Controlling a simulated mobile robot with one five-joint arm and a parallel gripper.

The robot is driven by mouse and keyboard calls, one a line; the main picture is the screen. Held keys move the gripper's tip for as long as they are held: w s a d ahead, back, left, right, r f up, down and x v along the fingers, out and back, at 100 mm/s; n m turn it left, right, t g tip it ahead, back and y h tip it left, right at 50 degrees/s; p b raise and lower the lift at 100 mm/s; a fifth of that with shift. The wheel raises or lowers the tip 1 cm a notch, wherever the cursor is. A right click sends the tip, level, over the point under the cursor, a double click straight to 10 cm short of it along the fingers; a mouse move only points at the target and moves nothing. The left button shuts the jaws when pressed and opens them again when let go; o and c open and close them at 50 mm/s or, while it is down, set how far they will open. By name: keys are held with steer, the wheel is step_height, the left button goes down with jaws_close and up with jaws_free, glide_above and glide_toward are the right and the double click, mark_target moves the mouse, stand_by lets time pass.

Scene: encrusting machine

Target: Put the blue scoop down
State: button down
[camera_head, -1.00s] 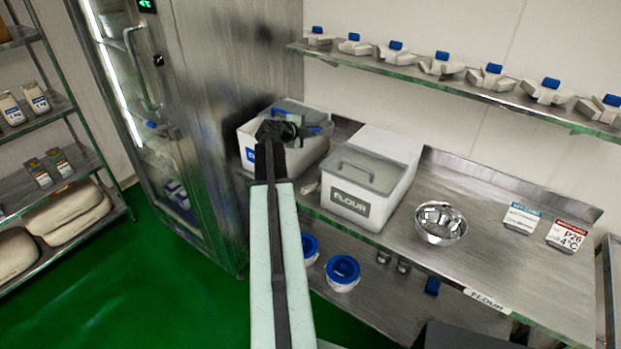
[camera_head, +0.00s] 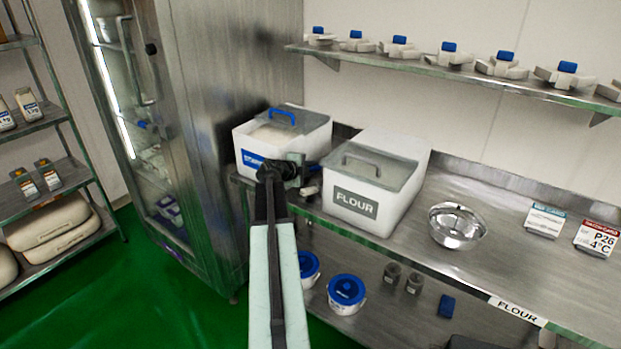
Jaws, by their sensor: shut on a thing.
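My gripper (camera_head: 287,172) is in front of the left white bin, low against its front right edge and near the gap between the two bins. It is seen from behind and is shut on the blue scoop (camera_head: 314,169). Only a small blue piece shows beside the jaws; my gripper hides most of it. I cannot tell whether the scoop touches the counter.
A flour bin (camera_head: 352,207) with a clear lid stands to the right. A metal bowl (camera_head: 457,226) and two sign cards (camera_head: 545,220) are further right on the steel counter (camera_head: 420,256). Blue-lidded tubs (camera_head: 346,292) stand below. A wall shelf (camera_head: 480,72) runs above; a glass-door cabinet (camera_head: 225,110) is left.

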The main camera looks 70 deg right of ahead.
steer(key=shift+f, duration=0.25)
steer(key=c, duration=1.3)
jaws_free()
steer(key=shift+o, duration=0.2)
steer(key=shift+r, duration=0.15)
steer(key=shift+a+r+p, duration=0.2)
steer(key=shift+r+p, duration=0.05)
steer(key=shift+p, duration=0.2)
steer(key=p+v, duration=0.4)
steer(key=v, duration=0.7)
steer(key=shift+a, duration=0.3)
